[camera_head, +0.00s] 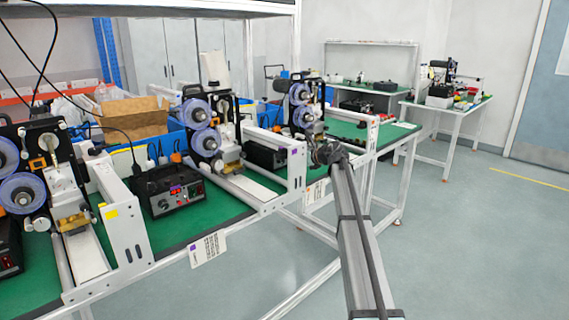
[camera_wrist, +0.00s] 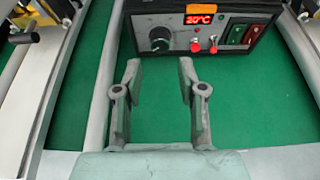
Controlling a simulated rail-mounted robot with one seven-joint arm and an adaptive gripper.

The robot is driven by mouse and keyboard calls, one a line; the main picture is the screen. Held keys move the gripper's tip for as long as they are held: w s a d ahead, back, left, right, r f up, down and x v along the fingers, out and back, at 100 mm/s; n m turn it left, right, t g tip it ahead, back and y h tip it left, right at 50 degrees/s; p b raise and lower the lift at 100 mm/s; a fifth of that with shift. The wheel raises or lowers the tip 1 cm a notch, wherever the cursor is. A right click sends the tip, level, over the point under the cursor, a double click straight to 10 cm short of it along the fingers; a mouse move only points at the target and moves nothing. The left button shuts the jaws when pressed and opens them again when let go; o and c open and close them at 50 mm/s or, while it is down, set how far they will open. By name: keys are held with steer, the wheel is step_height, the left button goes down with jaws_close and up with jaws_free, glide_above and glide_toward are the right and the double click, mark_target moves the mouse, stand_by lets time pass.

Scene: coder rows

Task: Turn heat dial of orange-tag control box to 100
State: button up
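A black control box (camera_wrist: 205,35) stands just ahead of my gripper in the wrist view. Its red display (camera_wrist: 199,18) reads 20°C. Its black heat dial (camera_wrist: 160,39) is at the left of the panel, above my fingertips. My gripper (camera_wrist: 159,66) is open and empty over the green mat, its fingers apart and short of the dial. In the head view my gripper (camera_head: 325,153) is at the bench's front edge, right of a dark control box (camera_head: 265,152).
Two red toggles (camera_wrist: 204,45) sit right of the dial, near green and red rocker switches. White rails (camera_head: 130,235) divide the bench. Another control box (camera_head: 172,190) with a red display stands further left. Spool machines (camera_head: 205,140) stand between boxes. Floor at right is clear.

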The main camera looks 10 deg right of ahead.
steer(key=x, duration=0.7)
jaws_close()
